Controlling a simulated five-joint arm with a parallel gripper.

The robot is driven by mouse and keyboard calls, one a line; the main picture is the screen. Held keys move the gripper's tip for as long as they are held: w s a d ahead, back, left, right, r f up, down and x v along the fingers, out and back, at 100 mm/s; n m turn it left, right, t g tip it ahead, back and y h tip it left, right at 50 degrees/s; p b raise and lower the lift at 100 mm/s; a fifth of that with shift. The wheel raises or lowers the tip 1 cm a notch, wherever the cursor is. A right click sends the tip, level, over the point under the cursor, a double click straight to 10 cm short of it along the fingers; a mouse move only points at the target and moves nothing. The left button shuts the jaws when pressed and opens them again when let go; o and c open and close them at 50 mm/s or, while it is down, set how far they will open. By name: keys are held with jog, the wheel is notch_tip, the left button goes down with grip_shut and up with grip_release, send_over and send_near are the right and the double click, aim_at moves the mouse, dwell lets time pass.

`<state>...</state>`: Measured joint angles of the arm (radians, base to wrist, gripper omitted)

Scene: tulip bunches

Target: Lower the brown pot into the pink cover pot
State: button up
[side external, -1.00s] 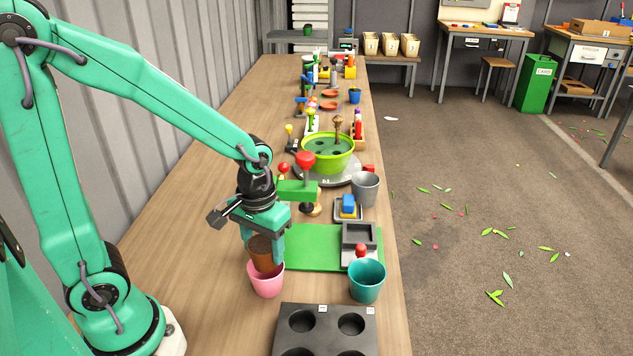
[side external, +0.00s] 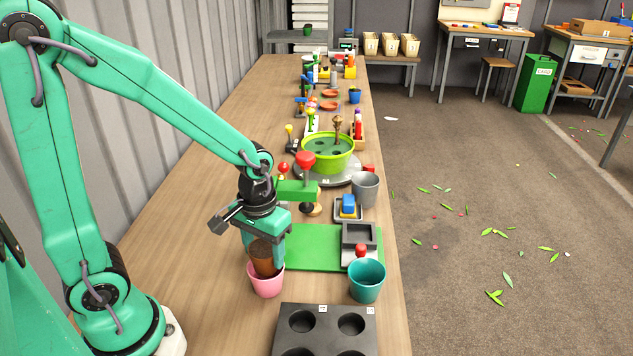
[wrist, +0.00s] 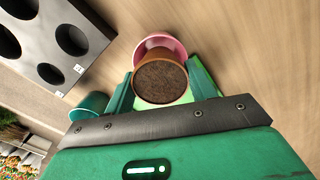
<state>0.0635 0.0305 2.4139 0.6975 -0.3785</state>
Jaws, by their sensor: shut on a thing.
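The brown pot (side external: 263,258), filled with dark soil, is held in my gripper (side external: 264,262). In the side view it is slightly tilted, and its lower part is hidden behind the near wall of the pink cover pot (side external: 266,286). The pink cover pot stands upright on the table. In the wrist view the fingers of my gripper (wrist: 161,90) are on both sides of the brown pot (wrist: 159,80). The pink rim (wrist: 160,40) shows behind and above it there. I cannot tell how deep the brown pot sits or whether the two pots touch.
A teal pot (side external: 367,282) stands to the right of the pink one, and a dark tray with round holes (side external: 325,322) lies in front. A green mat (side external: 310,250) and a grey square holder (side external: 360,240) lie behind. Bare table is to the left.

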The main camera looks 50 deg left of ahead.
aim_at(263, 249)
jog(key=shift+f, duration=0.95)
jog(key=shift+r, duration=0.2)
dwell(0.4)
jog(key=o, duration=1.1)
jog(key=shift+r, duration=0.15)
jog(key=shift+r, duration=3.75)
